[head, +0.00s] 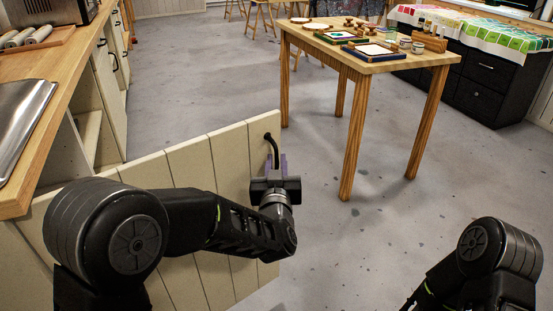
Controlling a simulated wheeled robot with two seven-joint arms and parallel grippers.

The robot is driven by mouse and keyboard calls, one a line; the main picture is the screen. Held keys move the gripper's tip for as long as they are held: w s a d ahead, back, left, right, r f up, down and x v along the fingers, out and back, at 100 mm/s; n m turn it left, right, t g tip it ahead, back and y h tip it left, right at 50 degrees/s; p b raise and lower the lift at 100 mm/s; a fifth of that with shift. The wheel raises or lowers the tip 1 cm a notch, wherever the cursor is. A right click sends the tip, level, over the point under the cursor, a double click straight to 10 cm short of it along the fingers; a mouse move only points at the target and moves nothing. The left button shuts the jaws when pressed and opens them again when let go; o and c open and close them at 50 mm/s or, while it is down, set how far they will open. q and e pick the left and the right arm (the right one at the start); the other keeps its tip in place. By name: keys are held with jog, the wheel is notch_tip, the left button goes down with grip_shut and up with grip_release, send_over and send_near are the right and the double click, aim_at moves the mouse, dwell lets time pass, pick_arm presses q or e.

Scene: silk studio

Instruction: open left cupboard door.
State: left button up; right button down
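The cream, plank-fronted cupboard door (197,165) stands swung wide open from the counter at the left, reaching out across the floor. Its black curved handle (272,146) is near the top of its free edge. My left gripper (276,163) is at the handle, with its purple fingers close together on either side of the handle's lower part. It appears shut on it, though the contact itself is small in view. My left arm crosses in front of the door and hides much of it. My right arm shows at the lower right; its gripper is out of view.
The wooden counter (62,75) runs along the left, with an open cupboard space (88,135) below. A wooden table (370,62) with printing things stands beyond the door to the right. Dark drawers (485,85) stand behind it. Grey floor between is clear.

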pick_arm(q)
jog(key=s, duration=0.6)
jog(key=shift+d+p, duration=0.2)
jog(key=shift+p, duration=0.1)
